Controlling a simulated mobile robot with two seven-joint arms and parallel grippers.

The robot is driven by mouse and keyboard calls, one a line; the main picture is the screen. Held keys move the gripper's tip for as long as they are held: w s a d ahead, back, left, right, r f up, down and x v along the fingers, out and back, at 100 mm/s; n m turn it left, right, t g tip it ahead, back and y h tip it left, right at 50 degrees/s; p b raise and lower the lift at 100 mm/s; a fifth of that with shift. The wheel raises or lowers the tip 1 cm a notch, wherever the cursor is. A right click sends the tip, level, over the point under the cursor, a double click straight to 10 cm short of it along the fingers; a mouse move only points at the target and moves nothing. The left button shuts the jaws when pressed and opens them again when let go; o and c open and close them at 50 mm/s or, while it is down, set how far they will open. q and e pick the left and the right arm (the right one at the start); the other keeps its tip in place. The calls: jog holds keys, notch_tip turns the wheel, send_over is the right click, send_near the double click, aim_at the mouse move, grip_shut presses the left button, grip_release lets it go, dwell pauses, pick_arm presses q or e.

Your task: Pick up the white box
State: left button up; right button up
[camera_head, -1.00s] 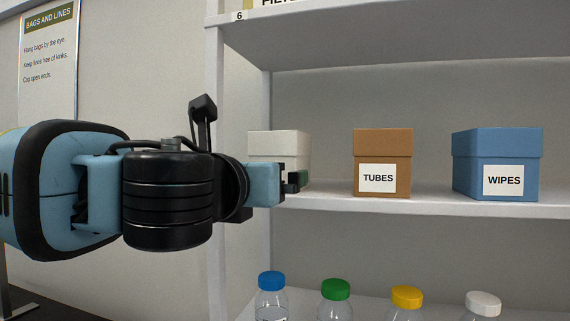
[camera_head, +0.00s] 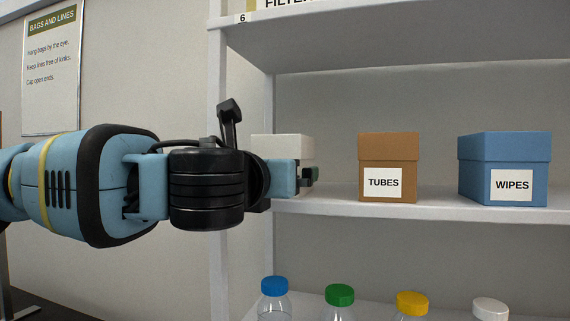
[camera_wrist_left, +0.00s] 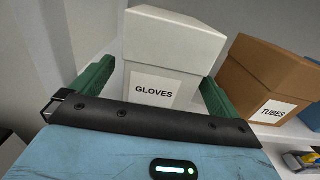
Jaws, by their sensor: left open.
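The white box (camera_head: 282,148) stands on the middle shelf at its left end, mostly hidden behind my left gripper in the head view. In the left wrist view the white box (camera_wrist_left: 170,52) carries a GLOVES label and stands upright in front of my left gripper (camera_wrist_left: 155,88). The green fingers are open, one to each side of the box's lower front. I cannot tell whether they touch it. In the head view my left gripper (camera_head: 310,176) reaches in from the left at box height. My right gripper is not in view.
A brown TUBES box (camera_head: 388,165) stands to the right of the white box, and a blue WIPES box (camera_head: 503,168) farther right. The shelf board (camera_head: 430,209) is clear between them. Bottles with coloured caps (camera_head: 340,296) stand below. A shelf post (camera_head: 218,110) rises at the left.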

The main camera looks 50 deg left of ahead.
pick_arm(q)
jog(key=x, duration=0.3)
jog(key=shift+w+a+r, duration=0.1)
jog(key=shift+w, duration=0.2)
jog(key=c, duration=1.1)
